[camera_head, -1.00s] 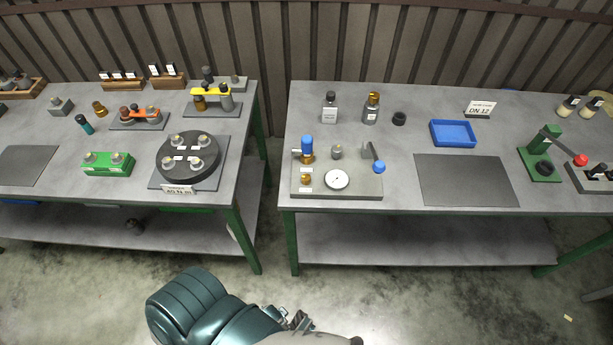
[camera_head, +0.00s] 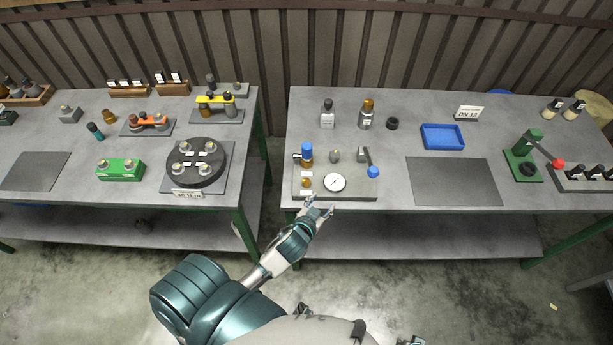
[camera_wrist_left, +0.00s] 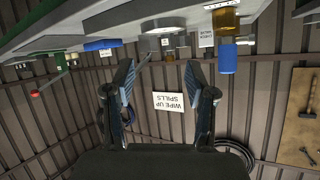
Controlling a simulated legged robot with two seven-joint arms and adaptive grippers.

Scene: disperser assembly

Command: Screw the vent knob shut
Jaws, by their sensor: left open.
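The fixture plate (camera_head: 358,190) lies at the front left of the right bench. It carries a brass fitting with a blue cap (camera_head: 307,152), a small brass knob (camera_head: 306,182), a white round gauge (camera_head: 334,182), a grey knob (camera_head: 334,156) and a blue-ball lever (camera_head: 372,171).
Behind the plate stand two bottles (camera_head: 366,116) and a black ring (camera_head: 392,123). A blue tray (camera_head: 443,137), a dark mat (camera_head: 452,181) and a green press (camera_head: 523,155) are to the right. A gap separates the left bench (camera_head: 60,214) from this one.

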